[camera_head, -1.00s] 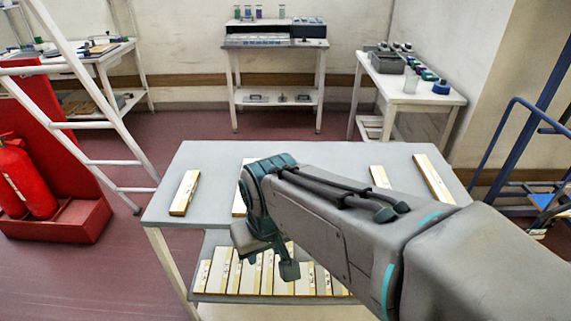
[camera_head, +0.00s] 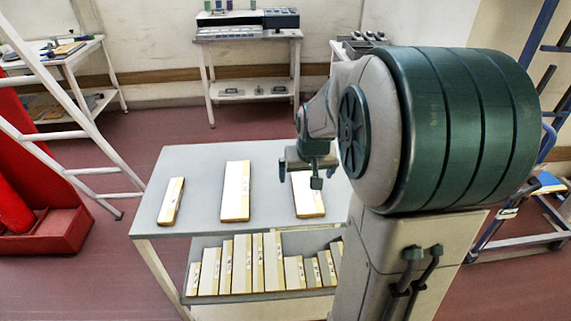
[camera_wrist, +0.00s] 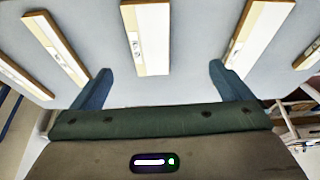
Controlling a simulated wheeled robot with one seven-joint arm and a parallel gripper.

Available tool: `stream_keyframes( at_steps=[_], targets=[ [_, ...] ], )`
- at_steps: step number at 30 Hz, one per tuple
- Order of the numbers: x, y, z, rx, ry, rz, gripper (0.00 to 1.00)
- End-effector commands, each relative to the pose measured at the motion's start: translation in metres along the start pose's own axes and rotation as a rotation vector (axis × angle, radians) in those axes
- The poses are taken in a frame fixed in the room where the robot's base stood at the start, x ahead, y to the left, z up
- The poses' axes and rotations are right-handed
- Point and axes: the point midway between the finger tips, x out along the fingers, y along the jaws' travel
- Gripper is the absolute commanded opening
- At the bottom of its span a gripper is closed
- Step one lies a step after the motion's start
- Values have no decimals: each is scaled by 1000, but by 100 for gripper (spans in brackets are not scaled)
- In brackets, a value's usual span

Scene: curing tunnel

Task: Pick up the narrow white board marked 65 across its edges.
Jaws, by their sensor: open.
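Several white boards with tan ends and edges lie apart on the grey table top (camera_head: 200,160). In the head view I see a narrow board (camera_head: 171,201) at left, a wider board (camera_head: 236,190), and another board (camera_head: 308,195) near my gripper (camera_head: 303,172). My gripper is open and empty above the table. In the wrist view, its fingers (camera_wrist: 160,78) stand apart, with a narrow board (camera_wrist: 147,38) beyond the gap between them. Other boards (camera_wrist: 58,48) (camera_wrist: 258,35) lie to either side. The marks are too small to read, so I cannot tell which board is 65.
More boards stand in a row on the lower shelf (camera_head: 275,294). A white ladder (camera_head: 60,135) and a red stand (camera_head: 55,235) are at left. A bench with equipment (camera_head: 248,35) is at the back. My arm hides the table's right part.

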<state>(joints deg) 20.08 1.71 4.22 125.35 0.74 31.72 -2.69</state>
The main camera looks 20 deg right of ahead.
Motion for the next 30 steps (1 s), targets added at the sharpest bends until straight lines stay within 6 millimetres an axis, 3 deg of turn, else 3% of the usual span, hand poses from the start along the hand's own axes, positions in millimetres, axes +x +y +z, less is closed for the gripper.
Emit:
stream_keyframes(
  at_steps=[6, 21, 30],
  targets=[
    [18, 22, -24, 37, 20, 10, 98],
    [92, 23, -26, 38, 19, 10, 98],
    [109, 23, -26, 37, 20, 10, 98]
  ],
)
